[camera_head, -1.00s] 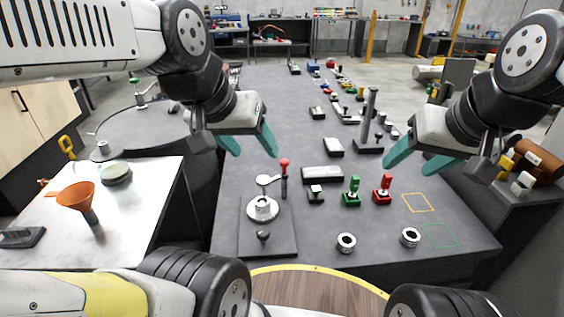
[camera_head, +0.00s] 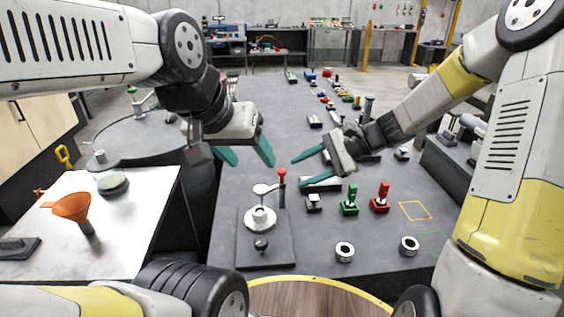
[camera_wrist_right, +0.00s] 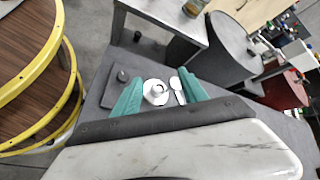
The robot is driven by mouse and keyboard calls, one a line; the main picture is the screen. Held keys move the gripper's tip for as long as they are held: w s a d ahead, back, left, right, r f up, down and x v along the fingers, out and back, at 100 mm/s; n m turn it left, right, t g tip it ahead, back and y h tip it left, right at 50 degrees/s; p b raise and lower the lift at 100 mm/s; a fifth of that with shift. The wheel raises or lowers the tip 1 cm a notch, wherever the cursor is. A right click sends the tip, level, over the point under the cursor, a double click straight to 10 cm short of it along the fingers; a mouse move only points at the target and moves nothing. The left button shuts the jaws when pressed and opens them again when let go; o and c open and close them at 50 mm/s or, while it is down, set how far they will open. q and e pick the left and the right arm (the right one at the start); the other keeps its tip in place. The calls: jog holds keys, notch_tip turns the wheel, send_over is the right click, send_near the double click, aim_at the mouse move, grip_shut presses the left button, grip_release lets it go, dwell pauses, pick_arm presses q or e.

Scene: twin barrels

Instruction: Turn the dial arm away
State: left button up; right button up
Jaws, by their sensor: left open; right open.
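The dial (camera_head: 260,219) is a white round hub on a dark square plate. Its pale arm (camera_head: 266,189) reaches from the top of the hub to an upright dark handle with a red knob (camera_head: 282,172). In the right wrist view the dial (camera_wrist_right: 155,93) and its pale arm (camera_wrist_right: 177,88) show between the fingers. My right gripper (camera_head: 297,174) is open and empty, its teal fingers pointing left, just right of the red knob; contact cannot be told. My left gripper (camera_head: 254,164) is open and empty, beyond and left of the knob.
A small black knob (camera_head: 261,245) stands on the plate's front part. Green (camera_head: 349,203) and red (camera_head: 380,200) handled pieces and two metal rings (camera_head: 344,252) stand to the right. An orange funnel (camera_head: 73,207) is on the left side table.

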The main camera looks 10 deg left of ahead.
aim_at(271, 188)
jog(key=w+a+f+m+t+y, duration=0.2)
jog(key=w+f+m+t+y, duration=0.1)
jog(key=w+f+m, duration=0.35)
jog(key=w+a+f+m+t+y, duration=0.3)
jog(key=w+f+m, duration=0.3)
jog(key=w+m, duration=0.1)
jog(key=x, duration=0.6)
jog(key=shift+a+r, duration=0.2)
jog(key=shift+a, duration=0.25)
jog(key=shift+n, duration=0.25)
grip_shut()
